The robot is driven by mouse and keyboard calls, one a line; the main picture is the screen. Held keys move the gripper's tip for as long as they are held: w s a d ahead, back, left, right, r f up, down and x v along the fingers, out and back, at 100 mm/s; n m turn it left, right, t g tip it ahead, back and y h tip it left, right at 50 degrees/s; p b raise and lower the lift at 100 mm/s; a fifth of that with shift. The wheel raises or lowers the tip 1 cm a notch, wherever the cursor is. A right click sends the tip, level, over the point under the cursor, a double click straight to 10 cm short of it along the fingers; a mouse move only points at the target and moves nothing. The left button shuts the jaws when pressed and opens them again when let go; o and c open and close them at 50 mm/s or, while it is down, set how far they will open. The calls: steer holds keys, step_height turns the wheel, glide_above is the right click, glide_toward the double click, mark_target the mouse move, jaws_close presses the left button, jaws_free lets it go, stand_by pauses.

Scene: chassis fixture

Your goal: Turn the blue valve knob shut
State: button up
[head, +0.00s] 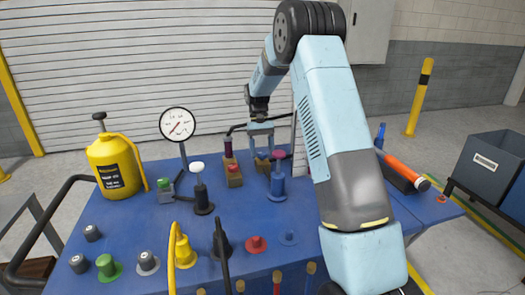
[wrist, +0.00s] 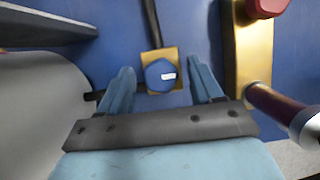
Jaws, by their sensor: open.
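The blue valve knob (wrist: 160,75) sits on a square brass-coloured block (wrist: 147,55) in the wrist view and carries a small white mark. My gripper (wrist: 161,66) is open, with one blue finger on the left of the knob and one on the right. Gaps show between the knob and both fingers. In the head view my gripper (head: 261,147) points down over the back of the blue bench (head: 140,225). The knob is mostly hidden there behind the fingers, above a small brass block (head: 262,166).
In the wrist view, a brass block (wrist: 238,50) with a red cap (wrist: 268,6) and a dark red handle (wrist: 275,105) stand close right. A blue post with a pink top (head: 278,178), a pressure gauge (head: 177,124) and a yellow canister (head: 115,165) stand on the bench.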

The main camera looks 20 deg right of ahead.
steer(key=v, duration=1.3)
steer(key=shift+w+r, duration=0.25)
steer(key=s+r+t, duration=0.2)
steer(key=s+r, duration=0.5)
steer(key=s, duration=0.4)
steer(key=s+r+t, duration=0.3)
steer(key=s+r, duration=0.4)
steer(key=s, duration=0.3)
steer(key=s+f+t, duration=0.2)
steer(key=s, duration=1)
steer(key=s+f+t, duration=0.3)
steer(key=s, duration=0.9)
steer(key=shift+s+d+f, duration=0.2)
steer(key=shift+d+f, duration=0.1)
steer(key=shift+f, duration=0.05)
